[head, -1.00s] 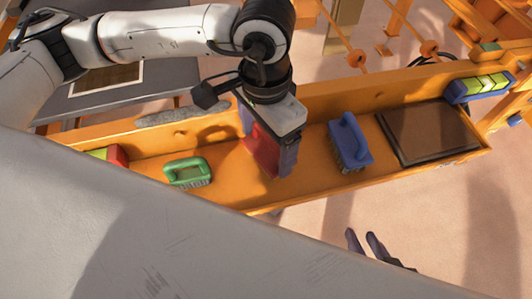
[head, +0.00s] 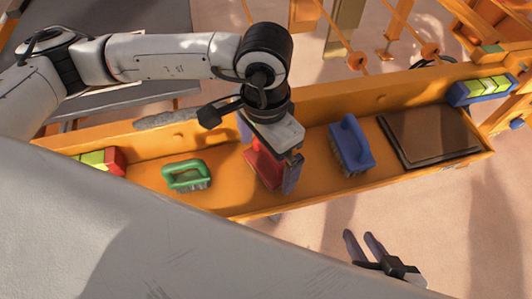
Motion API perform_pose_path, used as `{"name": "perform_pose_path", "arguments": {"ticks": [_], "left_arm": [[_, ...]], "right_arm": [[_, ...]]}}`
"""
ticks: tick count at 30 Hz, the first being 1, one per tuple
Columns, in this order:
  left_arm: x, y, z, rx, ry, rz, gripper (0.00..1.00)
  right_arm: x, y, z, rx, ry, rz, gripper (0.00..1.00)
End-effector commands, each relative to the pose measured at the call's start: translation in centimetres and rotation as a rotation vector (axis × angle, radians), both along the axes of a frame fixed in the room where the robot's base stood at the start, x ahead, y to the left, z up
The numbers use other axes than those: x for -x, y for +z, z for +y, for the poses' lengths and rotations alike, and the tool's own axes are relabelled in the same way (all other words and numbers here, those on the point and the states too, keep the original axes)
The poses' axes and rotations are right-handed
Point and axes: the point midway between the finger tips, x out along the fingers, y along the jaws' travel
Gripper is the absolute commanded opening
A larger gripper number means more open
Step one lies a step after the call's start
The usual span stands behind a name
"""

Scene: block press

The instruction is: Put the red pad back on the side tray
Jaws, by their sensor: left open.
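The red pad (head: 264,169) is in the orange side tray (head: 232,203), between a green brush-like pad (head: 187,175) and a blue one (head: 351,145). It appears to rest on the tray floor, though its top is hidden under my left gripper (head: 268,158). My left gripper is open, pointing down, with its fingers on either side of the red pad. I cannot tell whether either finger touches it. My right gripper (head: 360,240) is outside the tray at the lower right, its two fingers slightly apart and nothing between them.
A brown board (head: 430,133) lies at the tray's right end, with a blue holder of yellow-green blocks (head: 482,91) behind it. Red and green blocks (head: 104,160) sit at the left end. A large grey surface (head: 110,235) covers the lower left.

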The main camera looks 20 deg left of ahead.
Motion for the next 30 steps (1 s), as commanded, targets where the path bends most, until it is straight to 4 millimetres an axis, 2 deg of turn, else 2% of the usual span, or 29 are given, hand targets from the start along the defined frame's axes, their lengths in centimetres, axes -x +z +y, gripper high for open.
{"name": "perform_pose_path", "arguments": {"ticks": [5, 8, 15, 21, 30], "left_arm": [[0.0, 0.8, 0.0, 0.001, 0.0, -0.001, 1.0], [-0.1, 2.5, 0.0, 0.002, 0.0, -0.003, 1.0], [-0.1, 7.9, 0.0, 0.001, -0.001, -0.004, 1.0], [0.0, 11.1, 0.0, 0.001, 0.0, -0.002, 1.0], [0.1, 12.3, 0.0, -0.001, 0.0, 0.001, 1.0]], "right_arm": [[0.2, 0.6, -0.5, 0.0, -0.017, -0.016, 0.31], [0.7, 0.2, -0.8, 0.004, -0.024, -0.007, 0.31], [1.1, 1.2, -1.2, -0.002, -0.048, -0.039, 0.31], [1.2, 1.5, -1.4, -0.001, -0.055, -0.048, 0.31], [1.4, 1.3, -1.4, 0.003, -0.053, -0.042, 0.31]]}}
